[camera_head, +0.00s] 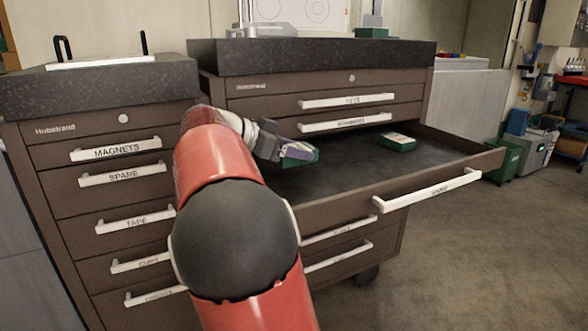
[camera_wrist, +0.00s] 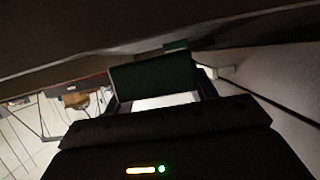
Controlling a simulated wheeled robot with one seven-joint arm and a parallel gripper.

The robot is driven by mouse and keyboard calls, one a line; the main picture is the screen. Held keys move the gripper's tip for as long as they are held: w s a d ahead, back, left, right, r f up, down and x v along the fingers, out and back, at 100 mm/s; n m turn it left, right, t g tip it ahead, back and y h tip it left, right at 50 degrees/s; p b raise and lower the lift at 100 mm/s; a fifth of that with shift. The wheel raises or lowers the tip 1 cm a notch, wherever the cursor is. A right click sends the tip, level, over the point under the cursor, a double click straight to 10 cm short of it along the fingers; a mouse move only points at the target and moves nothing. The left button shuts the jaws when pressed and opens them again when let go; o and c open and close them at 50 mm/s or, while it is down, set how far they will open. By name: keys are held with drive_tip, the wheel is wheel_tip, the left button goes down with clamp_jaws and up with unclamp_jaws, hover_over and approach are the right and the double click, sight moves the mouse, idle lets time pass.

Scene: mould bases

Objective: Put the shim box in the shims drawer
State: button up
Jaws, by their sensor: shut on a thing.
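My gripper (camera_head: 278,147) is shut on a dark green box (camera_head: 298,161) with a pale purple-grey face, which I take to be the shim box. In the wrist view the green box (camera_wrist: 150,76) sits between the fingers, slightly tilted. The open drawer (camera_head: 350,200) is pulled far out of the right-hand cabinet; the lettering on its white handle is too blurred to read surely. The held box appears over the drawer's left part; its height above the drawer floor is hard to tell.
Another green box (camera_head: 397,142) with a pale top lies in the drawer's back right. The drawer floor between is clear. Shut drawers lie above and below. A left-hand cabinet (camera_head: 90,130) stands close by, and a green box (camera_head: 372,33) is on the worktop.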

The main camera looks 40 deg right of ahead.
sight(294, 177)
wheel_tip(294, 177, down, 4)
drive_tip(key=shift+f+b, duration=0.1)
drive_tip(key=shift+b, duration=0.2)
drive_tip(key=o, duration=1.1)
drive_tip(key=shift+a, duration=0.1)
drive_tip(key=v, duration=1.1)
drive_tip(key=shift+w+a+p, duration=0.15)
drive_tip(key=shift+a+p, duration=0.2)
drive_tip(key=shift+a, duration=0.05)
